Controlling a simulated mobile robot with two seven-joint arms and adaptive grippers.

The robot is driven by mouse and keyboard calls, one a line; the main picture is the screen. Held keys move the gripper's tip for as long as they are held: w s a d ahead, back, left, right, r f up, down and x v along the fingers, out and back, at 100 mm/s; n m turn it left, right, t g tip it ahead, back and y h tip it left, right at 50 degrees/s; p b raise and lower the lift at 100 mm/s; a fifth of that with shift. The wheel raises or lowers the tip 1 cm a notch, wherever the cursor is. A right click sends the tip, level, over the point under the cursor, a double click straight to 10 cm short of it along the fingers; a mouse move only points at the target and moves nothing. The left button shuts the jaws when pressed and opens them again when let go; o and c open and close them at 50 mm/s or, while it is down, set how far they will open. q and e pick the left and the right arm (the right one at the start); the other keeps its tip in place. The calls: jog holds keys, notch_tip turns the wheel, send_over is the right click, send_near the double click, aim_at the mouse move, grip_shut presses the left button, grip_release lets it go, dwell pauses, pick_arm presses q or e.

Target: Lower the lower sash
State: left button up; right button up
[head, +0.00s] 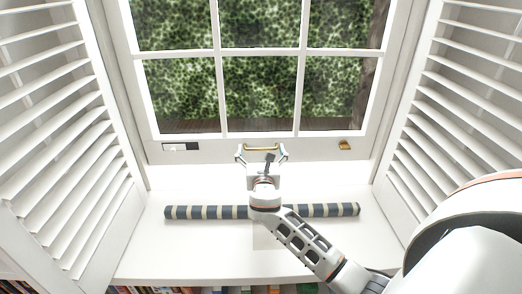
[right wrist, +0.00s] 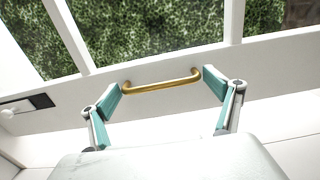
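The lower sash (head: 220,153) is a white-framed window with several panes, and greenery shows through the glass. A brass bar handle (head: 262,148) is fixed to the middle of its bottom rail; the handle also shows in the right wrist view (right wrist: 160,82). My right gripper (head: 262,152) is open at the handle. In the right wrist view its teal fingertips (right wrist: 165,82) stand at either end of the bar, not closed on it; whether they touch it I cannot tell. The height of the sash above the sill is hard to judge. My left gripper is out of view.
A striped draught roll (head: 185,212) lies across the white sill (head: 190,245), partly behind my right arm. Louvred shutters stand at left (head: 60,150) and right (head: 470,110). A small brass fitting (head: 344,146) and a black-and-white fitting (head: 181,147) sit on the bottom rail.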

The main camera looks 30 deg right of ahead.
aim_at(261, 155)
jog(key=c, duration=1)
notch_tip(261, 155, down, 5)
jog(key=shift+s+f+b, duration=0.1)
jog(key=shift+f+b, duration=0.1)
jog(key=shift+b, duration=0.95)
jog(key=shift+r, duration=0.3)
jog(key=o, duration=1.6)
jog(key=shift+r, duration=0.15)
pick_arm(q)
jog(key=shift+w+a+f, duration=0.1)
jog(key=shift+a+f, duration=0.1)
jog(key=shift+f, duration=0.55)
pick_arm(e)
jog(key=v, duration=1.2)
